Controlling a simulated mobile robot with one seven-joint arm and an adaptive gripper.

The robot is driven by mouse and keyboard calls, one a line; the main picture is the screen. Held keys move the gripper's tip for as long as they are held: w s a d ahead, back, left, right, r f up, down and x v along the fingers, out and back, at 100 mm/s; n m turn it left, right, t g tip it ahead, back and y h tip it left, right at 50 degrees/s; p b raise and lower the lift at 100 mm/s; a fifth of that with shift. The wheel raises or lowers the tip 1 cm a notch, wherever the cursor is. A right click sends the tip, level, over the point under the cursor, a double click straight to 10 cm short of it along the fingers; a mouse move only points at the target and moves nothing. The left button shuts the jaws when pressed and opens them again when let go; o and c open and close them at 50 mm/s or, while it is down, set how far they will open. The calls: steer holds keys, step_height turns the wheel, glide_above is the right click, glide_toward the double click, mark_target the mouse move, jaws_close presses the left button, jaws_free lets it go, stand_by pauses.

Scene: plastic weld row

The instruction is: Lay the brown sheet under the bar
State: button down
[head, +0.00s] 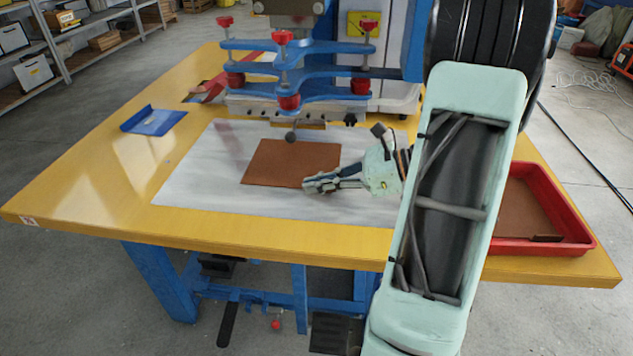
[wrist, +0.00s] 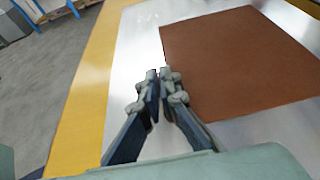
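The brown sheet (head: 285,160) lies flat on the white plate (head: 190,178) in the middle of the table, in front of the press. The metal bar (head: 325,108) runs crosswise under the blue press frame, behind the sheet; a gap of white plate shows between them. My gripper (head: 308,186) is at the sheet's near edge. In the wrist view its fingertips (wrist: 159,76) are together beside the edge of the brown sheet (wrist: 240,60). I see no sheet between them, and cannot tell whether they touch it.
A red tray (head: 580,232) with brown material inside stands at the table's right, behind my arm. A blue item (head: 153,121) lies at the table's left, and a red strip (head: 212,88) lies near the press. The front left of the yellow table (head: 100,190) is clear.

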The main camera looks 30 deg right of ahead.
steer(key=c, duration=2.1)
jaws_free()
steer(key=shift+r+p, duration=1.65)
steer(key=shift+p, duration=0.1)
steer(key=shift+s+a+r+p, duration=0.2)
steer(key=shift+s+a+p, duration=0.1)
steer(key=shift+s+a, duration=0.65)
steer(key=shift+s+a+r+p, duration=0.15)
steer(key=shift+s+a+p, duration=0.3)
steer(key=shift+s, duration=0.85)
steer(key=shift+s+a+r+p, duration=0.2)
steer(key=shift+s+a, duration=0.65)
steer(key=shift+s, duration=0.25)
steer(key=shift+r, duration=0.1)
